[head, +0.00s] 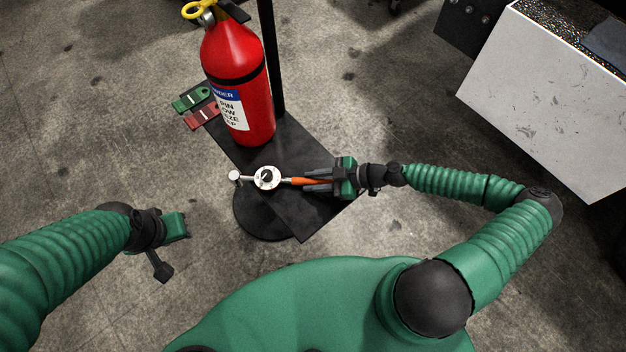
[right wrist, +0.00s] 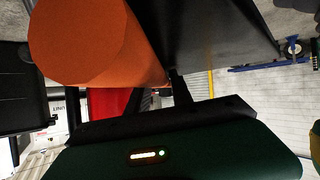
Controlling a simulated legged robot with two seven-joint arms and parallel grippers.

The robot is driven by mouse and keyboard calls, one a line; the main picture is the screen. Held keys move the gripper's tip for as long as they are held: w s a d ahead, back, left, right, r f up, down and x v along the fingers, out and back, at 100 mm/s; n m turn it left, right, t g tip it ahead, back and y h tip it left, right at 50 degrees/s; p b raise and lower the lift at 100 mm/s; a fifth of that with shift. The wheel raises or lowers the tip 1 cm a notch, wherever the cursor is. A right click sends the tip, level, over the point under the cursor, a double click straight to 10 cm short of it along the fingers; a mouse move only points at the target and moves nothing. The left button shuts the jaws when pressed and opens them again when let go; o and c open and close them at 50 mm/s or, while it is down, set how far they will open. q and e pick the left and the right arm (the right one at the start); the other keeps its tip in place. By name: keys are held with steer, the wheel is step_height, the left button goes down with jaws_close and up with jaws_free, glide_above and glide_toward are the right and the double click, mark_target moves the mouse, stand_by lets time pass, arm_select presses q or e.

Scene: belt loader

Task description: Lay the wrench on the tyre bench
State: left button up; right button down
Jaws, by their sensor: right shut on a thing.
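The wrench has an orange handle, a round white dial (head: 267,178) and a small silver head at its left end. My right gripper (head: 318,181) is shut on the orange handle, which also fills the upper left of the right wrist view (right wrist: 95,40). The wrench appears over the near part of a black flat top (head: 297,218); I cannot tell whether it touches it. I cannot tell for certain which surface is the tyre bench. My left gripper (head: 172,245) is away to the left over the floor, empty; its jaw opening is unclear.
A red fire extinguisher (head: 238,85) stands on the far part of the black top, beside a black post (head: 271,60). Green and red tags (head: 201,118) lie at its left edge. A white-sided box (head: 545,105) is at the upper right. Concrete floor is clear between.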

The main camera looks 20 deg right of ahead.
steer(key=shift+f, duration=0.25)
steer(key=shift+s, duration=0.1)
